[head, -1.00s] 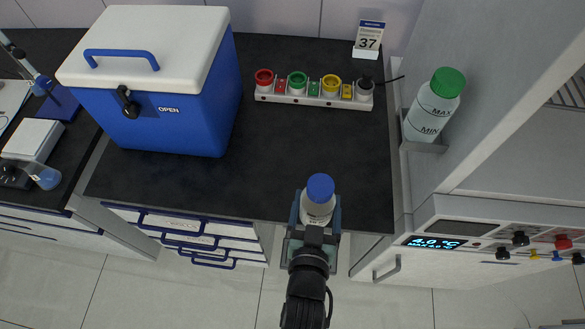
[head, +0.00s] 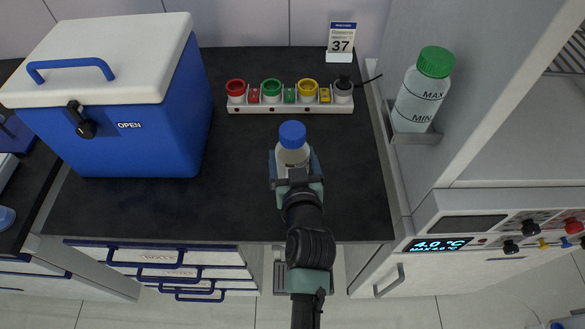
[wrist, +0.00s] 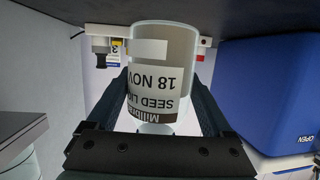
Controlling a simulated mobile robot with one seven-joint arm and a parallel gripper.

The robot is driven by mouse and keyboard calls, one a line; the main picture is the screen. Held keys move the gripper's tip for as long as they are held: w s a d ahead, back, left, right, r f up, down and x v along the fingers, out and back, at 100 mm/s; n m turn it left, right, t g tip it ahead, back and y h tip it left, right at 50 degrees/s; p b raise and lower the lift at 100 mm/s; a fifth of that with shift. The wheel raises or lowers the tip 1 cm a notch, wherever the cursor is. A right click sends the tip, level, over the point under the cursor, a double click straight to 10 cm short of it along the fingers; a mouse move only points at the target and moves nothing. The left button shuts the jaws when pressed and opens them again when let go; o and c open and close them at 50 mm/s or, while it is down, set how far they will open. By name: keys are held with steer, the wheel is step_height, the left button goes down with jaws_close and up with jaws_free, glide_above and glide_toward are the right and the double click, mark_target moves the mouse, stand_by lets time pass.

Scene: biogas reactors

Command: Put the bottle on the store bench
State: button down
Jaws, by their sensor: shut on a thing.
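The bottle (head: 292,146) has a blue cap and a white label. In the wrist view the bottle (wrist: 162,75) appears upside down, with label text reading "SEED" and "18 NOV". My gripper (head: 294,172) is shut on the bottle, with one finger on each side of it. The black bench top (head: 240,205) lies below, and in the head view the bottle is over its middle front part. I cannot tell whether the bottle's base touches the bench top.
A blue cool box (head: 150,130) with a white lid stands at left. A rack with coloured caps (head: 290,108) and a "37" sign (head: 341,42) stand at the back. A green-capped bottle (head: 422,92) hangs on the cabinet at right. Bench top around my gripper is clear.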

steer(key=shift+f+b, duration=0.3)
steer(key=shift+f, duration=1.4)
steer(key=shift+f, duration=0.2)
jaws_free()
